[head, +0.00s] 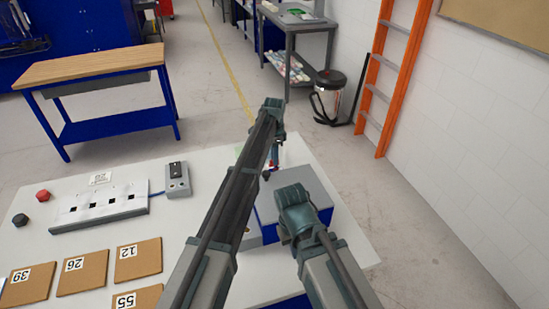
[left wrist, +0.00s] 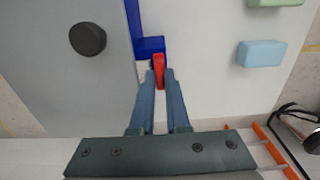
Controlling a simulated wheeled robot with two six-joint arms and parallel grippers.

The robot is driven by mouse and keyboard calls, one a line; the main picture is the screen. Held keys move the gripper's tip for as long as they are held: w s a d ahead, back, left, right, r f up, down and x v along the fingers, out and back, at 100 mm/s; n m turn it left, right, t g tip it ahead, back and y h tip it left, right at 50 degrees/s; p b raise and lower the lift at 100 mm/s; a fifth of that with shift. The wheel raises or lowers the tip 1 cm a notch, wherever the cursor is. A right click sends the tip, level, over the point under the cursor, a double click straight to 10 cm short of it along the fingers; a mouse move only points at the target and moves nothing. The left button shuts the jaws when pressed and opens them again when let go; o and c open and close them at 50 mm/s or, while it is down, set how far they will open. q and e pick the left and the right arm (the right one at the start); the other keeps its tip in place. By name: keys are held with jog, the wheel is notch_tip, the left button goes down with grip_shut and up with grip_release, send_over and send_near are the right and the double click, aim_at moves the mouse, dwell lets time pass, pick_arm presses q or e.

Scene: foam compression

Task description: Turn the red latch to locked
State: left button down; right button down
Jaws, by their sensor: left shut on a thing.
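The red latch (left wrist: 158,66) shows in the left wrist view, between the fingertips of my left gripper (left wrist: 160,76). The gripper is shut on it, one finger on each side. A blue part (left wrist: 151,46) and a small white piece lie right beside the latch. In the head view my left gripper (head: 270,168) reaches down beside a blue box with a grey top (head: 315,197), and my arm hides most of the latch there. My right arm shows over the box, but its gripper is not in view.
A light blue foam block (left wrist: 262,54) and a green block (left wrist: 275,2) lie to the right in the left wrist view. A black knob (left wrist: 87,39) is at left. Numbered brown pads (head: 138,261) and a grey socket panel (head: 105,208) are on the white table.

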pick_arm(q)
jog(key=shift+n, duration=0.3)
jog(key=n, duration=0.3)
jog(key=shift+s+n, duration=0.1)
jog(key=shift+n, duration=0.2)
jog(key=n, duration=0.4)
jog(key=shift+d+n, duration=0.15)
jog(key=shift+n, duration=0.15)
jog(key=n, duration=0.4)
jog(key=shift+s+d, duration=0.1)
jog(key=shift+d+n, duration=0.15)
jog(key=shift+n, duration=2.35)
jog(key=c, duration=0.9)
grip_release()
